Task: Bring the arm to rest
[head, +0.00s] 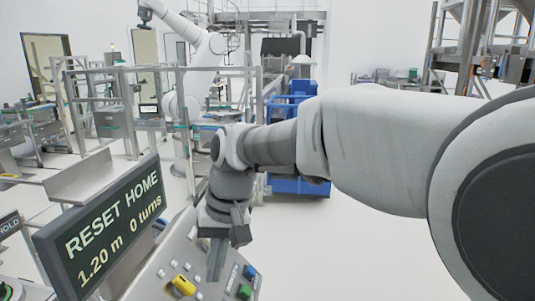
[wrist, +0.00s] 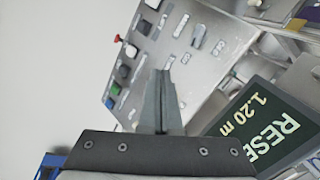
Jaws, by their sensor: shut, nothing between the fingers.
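My arm reaches across the head view from the right, with my gripper (head: 216,272) hanging down over the sloped grey control panel (head: 150,271). The fingers point downward and are shut together with nothing between them. In the wrist view my gripper (wrist: 163,75) points at the panel (wrist: 162,48); I cannot tell the exact gap between them. The dark display (head: 103,228) left of the gripper reads "RESET HOME 1.20 m 0 turns". It also shows turned in the wrist view (wrist: 268,118). My arm and gripper hide part of the panel.
The panel carries a yellow control (head: 182,285), a green button (head: 244,291) and a red knob (wrist: 117,38). A blue machine (head: 293,186) stands behind my arm. Metal frames and a white robot arm (head: 198,75) stand at the back left. Pale floor is open beyond the panel.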

